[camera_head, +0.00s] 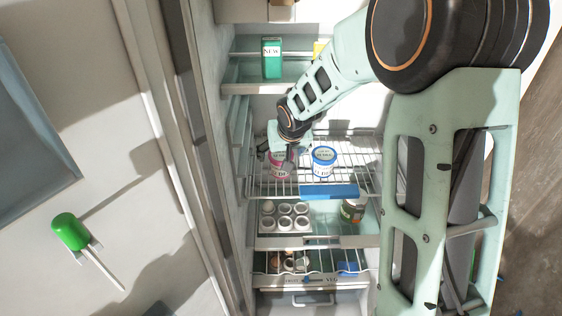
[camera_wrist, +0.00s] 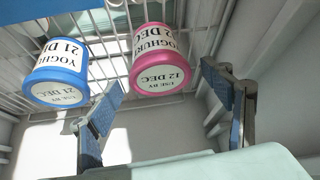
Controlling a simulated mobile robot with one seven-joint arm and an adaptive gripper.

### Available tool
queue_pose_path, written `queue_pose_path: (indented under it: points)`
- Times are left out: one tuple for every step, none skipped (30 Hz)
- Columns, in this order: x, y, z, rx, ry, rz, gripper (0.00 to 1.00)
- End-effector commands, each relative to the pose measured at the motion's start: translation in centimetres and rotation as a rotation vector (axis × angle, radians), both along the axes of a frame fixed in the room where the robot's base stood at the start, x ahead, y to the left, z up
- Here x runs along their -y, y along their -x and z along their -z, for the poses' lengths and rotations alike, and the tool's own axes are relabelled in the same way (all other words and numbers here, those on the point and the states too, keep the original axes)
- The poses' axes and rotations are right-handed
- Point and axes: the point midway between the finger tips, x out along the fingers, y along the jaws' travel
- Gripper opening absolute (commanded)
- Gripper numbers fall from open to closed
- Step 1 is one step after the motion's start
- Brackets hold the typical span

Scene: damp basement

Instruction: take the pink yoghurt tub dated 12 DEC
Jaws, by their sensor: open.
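The pink yoghurt tub (camera_head: 277,171) stands on a wire shelf in the open fridge, partly hidden by my gripper (camera_head: 278,157). In the wrist view the pink tub (camera_wrist: 160,60) has a white label reading "USE BY 12 DEC", upside down in the picture. My gripper (camera_wrist: 160,82) is open, with one finger to each side of the pink tub in that view. I cannot tell whether either finger touches it. A blue tub (camera_head: 323,160) stands to the right on the same shelf; in the wrist view the blue tub (camera_wrist: 60,72) reads "21 DEC".
A green carton (camera_head: 271,58) stands on the shelf above. Below are an egg tray (camera_head: 285,217) and a jar (camera_head: 352,210). A blue tag (camera_head: 329,191) sits on the wire shelf's front edge. The fridge's side wall is close on the left.

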Motion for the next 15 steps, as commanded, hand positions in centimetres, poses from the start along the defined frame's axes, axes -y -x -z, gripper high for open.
queue_pose_path:
  points:
    - [-0.17,-0.28,0.55,-0.001,0.000,-0.002,0.73]
    - [-0.19,-0.41,0.80,-0.002,0.001,-0.002,0.73]
    - [-0.21,-0.56,1.02,-0.001,0.000,-0.001,0.73]
    - [-0.22,-0.66,1.15,-0.001,0.000,-0.001,0.73]
    - [-0.23,-0.73,1.25,-0.001,0.001,-0.001,0.73]
    - [-0.24,-0.81,1.34,0.000,0.001,-0.001,0.73]
    - [-0.23,-0.84,1.38,0.000,0.001,-0.001,0.73]
    - [-0.23,-0.86,1.39,0.000,0.001,-0.001,0.73]
    - [-0.23,-0.86,1.39,0.000,0.001,-0.001,0.73]
    - [-0.22,-0.86,1.38,0.001,0.000,-0.001,0.73]
    - [-0.21,-0.85,1.37,0.001,0.000,-0.001,0.73]
    - [-0.21,-0.85,1.37,0.001,0.000,-0.001,0.73]
    - [-0.21,-0.85,1.36,0.001,0.000,-0.001,0.73]
    - [-0.21,-0.85,1.36,0.001,0.000,-0.001,0.70]
    - [-0.21,-0.84,1.36,0.000,0.001,-0.001,0.66]
